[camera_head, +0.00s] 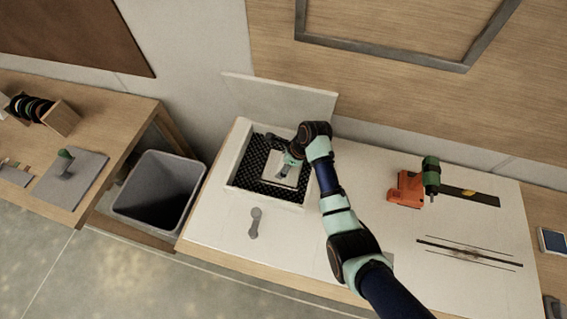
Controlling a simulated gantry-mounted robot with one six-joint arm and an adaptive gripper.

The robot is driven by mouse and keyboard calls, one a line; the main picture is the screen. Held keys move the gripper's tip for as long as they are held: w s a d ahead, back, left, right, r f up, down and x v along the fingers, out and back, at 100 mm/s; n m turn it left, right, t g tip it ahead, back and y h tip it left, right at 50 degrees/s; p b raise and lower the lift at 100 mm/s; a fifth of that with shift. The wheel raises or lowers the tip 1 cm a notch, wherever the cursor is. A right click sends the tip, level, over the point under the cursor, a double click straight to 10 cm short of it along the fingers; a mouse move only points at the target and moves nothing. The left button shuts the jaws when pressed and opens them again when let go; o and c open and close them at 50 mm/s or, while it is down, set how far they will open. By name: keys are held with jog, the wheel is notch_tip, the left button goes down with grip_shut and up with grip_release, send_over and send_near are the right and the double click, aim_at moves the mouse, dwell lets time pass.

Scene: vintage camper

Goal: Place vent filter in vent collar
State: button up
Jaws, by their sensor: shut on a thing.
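My gripper (286,165) points down over a white-rimmed opening (235,152) with black mesh inside, at the left end of the white worktop. The held piece shows within the outline of this frame. I cannot tell whether it touches the frame or hovers above it.
A grey handle-shaped part (255,222) lies in front of the opening. A raised white panel (280,97) stands behind it. An orange and green tool (408,187) lies to the right. A grey bin (160,188) stands left, below worktop level. The worktop's front middle is mostly clear.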

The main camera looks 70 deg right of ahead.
jog(key=o, duration=1)
jog(key=shift+c, duration=0.2)
jog(key=p+v, duration=0.1)
jog(key=v, duration=1.1)
jog(key=shift+p, duration=0.3)
